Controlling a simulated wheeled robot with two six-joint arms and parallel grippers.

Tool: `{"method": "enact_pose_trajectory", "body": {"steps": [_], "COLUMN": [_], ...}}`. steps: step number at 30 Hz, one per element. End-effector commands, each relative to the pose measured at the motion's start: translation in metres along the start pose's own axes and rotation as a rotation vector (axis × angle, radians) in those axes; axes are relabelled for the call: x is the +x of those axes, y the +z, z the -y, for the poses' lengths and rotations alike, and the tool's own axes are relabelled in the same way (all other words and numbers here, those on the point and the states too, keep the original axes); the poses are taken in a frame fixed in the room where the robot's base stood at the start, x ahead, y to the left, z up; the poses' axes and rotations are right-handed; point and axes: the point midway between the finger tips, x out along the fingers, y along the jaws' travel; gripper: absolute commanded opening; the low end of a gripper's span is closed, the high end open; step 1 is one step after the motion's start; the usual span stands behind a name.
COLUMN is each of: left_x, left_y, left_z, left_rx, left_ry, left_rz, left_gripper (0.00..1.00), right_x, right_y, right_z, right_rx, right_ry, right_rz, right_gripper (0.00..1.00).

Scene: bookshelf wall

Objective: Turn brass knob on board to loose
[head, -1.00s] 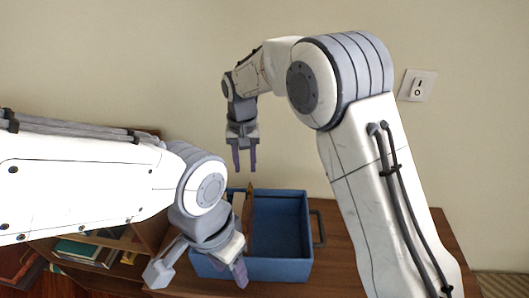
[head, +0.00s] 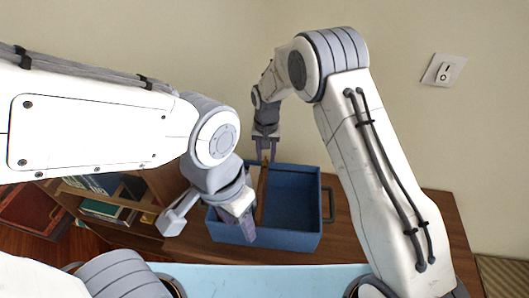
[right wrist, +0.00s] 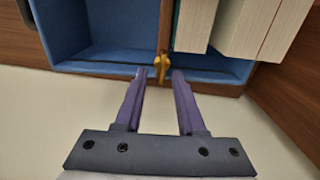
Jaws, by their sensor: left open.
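A blue box (head: 292,240) stands on the wooden top, split by an upright brown divider board (head: 262,193). In the right wrist view, a small brass knob (right wrist: 162,66) shows at the near end of the board (right wrist: 167,22), just ahead of the gap between my right fingertips. My right gripper (right wrist: 157,76) is open and empty; the knob does not appear gripped. In the head view, my right gripper (head: 266,157) points down at the box's back edge. My left gripper (head: 243,229) is open, in front of the box's front left part and hiding some of it.
Books (right wrist: 225,25) stand in the compartment right of the board in the right wrist view; the left compartment (right wrist: 100,30) is empty. A dark handle (head: 331,204) is on the box's right side. A low bookshelf (head: 110,205) is at left. A switch (head: 444,71) is on the wall.

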Motion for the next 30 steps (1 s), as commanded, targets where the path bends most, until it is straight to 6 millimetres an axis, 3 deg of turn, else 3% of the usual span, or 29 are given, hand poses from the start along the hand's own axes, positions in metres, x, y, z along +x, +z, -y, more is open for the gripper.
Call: {"method": "enact_pose_trajectory", "body": {"steps": [6, 9, 20, 30], "left_x": [0.000, 0.000, 0.002, 0.011], "left_y": [0.000, 0.000, 0.000, 0.001], "left_z": [0.000, 0.000, 0.000, 0.001], "left_rx": [0.000, 0.000, 0.000, -0.002], "left_ry": [0.000, 0.000, 0.000, 0.000], "left_rz": [0.000, 0.000, 0.000, 0.000], "left_gripper": [0.50, 0.50, 0.50, 0.50], "right_x": [0.001, 0.000, 0.000, 0.001], "right_y": [0.000, 0.000, 0.000, 0.000], "right_z": [0.002, 0.002, 0.004, 0.005], "right_rx": [-0.003, -0.003, -0.020, -0.195], "right_ry": [0.000, 0.000, -0.001, -0.002], "right_rz": [-0.001, -0.001, -0.001, -0.002], "right_gripper": [0.39, 0.01, 0.00, 0.00]}}
